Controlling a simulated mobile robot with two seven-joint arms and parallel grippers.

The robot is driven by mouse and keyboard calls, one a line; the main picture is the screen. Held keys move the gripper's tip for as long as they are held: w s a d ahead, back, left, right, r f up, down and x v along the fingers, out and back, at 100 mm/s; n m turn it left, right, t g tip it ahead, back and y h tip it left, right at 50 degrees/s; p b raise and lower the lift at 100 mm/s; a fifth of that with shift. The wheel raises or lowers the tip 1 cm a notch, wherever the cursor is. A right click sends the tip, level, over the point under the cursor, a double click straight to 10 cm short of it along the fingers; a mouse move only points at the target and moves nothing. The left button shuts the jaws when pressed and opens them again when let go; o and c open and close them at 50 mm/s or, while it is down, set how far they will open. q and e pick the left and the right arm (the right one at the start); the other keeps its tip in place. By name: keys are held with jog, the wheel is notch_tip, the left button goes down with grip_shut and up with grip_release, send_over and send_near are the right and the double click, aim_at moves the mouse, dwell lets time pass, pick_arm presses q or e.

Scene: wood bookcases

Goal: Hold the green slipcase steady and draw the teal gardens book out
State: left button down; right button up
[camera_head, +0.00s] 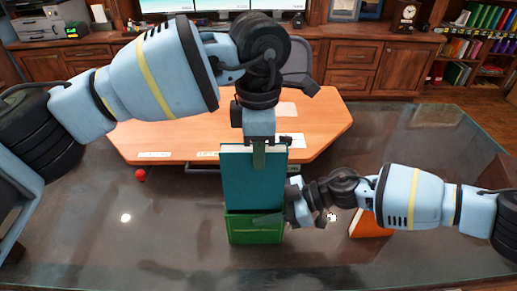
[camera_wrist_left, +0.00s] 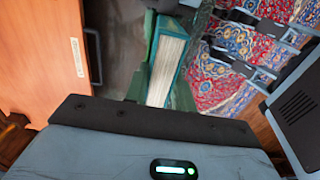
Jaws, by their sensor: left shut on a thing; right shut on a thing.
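The teal gardens book (camera_head: 252,185) stands upright, its lower end inside the green slipcase (camera_head: 255,230) and most of its length showing above it. My left gripper (camera_head: 259,155) comes down from above and is shut on the top of the book. My right gripper (camera_head: 283,216) comes in from the right and is shut on the slipcase near its upper right edge. In the left wrist view the teal book (camera_wrist_left: 168,65) shows its pale page edges, with part of the green slipcase around it.
A glass-topped surface (camera_head: 150,225) surrounds the slipcase, with free room to its left. An orange desk (camera_head: 190,135) lies behind. An orange book (camera_head: 370,224) lies under my right arm. A small red ball (camera_head: 140,175) sits to the left.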

jog(key=o, duration=0.8)
jog(key=shift+s+f, duration=0.15)
jog(key=o, duration=0.3)
jog(key=shift+o, duration=0.2)
jog(key=shift+r, duration=0.2)
jog(key=v, duration=0.7)
jog(key=shift+d, duration=0.25)
pick_arm(q)
jog(key=shift+a, duration=0.1)
